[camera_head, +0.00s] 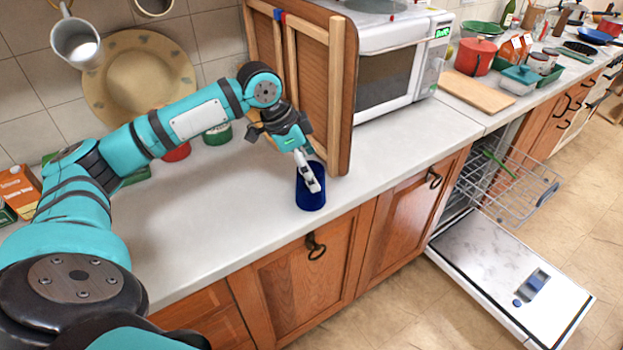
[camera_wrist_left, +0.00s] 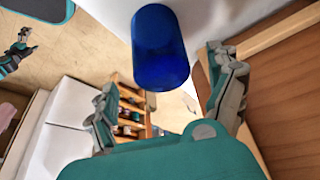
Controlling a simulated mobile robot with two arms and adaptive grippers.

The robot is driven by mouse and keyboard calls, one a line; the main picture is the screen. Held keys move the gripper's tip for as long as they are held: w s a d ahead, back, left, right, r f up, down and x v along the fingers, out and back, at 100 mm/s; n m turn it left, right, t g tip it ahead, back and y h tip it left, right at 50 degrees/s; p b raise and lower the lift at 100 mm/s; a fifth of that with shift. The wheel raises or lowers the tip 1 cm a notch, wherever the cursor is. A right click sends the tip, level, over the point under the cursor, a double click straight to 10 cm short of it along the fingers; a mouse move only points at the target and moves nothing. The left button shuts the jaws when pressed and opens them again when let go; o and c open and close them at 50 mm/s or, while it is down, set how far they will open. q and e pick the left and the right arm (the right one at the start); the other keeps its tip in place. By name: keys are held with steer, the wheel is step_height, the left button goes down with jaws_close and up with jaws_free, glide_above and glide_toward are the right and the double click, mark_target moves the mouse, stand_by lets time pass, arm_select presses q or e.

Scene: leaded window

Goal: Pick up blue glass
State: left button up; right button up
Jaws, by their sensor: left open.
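The blue glass (camera_head: 310,195) stands upright on the white counter, near its front edge and close to the wooden frame in the head view. My left gripper (camera_head: 313,176) is over the glass there and hides part of its top. In the left wrist view the blue glass (camera_wrist_left: 161,50) lies ahead of the two open fingers of my left gripper (camera_wrist_left: 168,85). I see nothing held between them; whether a finger touches the glass I cannot tell. My right gripper is not clearly in the head view.
The wooden frame (camera_head: 341,95) stands just right of the glass, before a white microwave (camera_head: 390,70). A green can (camera_head: 217,134) and a red can (camera_head: 177,152) stand behind my left arm. The dishwasher door (camera_head: 505,270) hangs open at the right. The counter's front left is clear.

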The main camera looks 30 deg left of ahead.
arm_select(q)
steer(key=shift+w+d+f, duration=0.1)
steer(key=shift+d+f, duration=0.05)
steer(key=shift+f, duration=0.65)
steer(key=p+x, duration=0.1)
steer(key=x, duration=0.2)
steer(key=shift+w+f, duration=0.2)
steer(key=shift+f, duration=0.15)
steer(key=shift+w+d+f, duration=0.1)
steer(key=shift+w+f, duration=0.05)
steer(key=shift+f, duration=0.3)
arm_select(e)
steer(key=shift+w+a+r, duration=0.35)
steer(key=shift+w+r, duration=0.35)
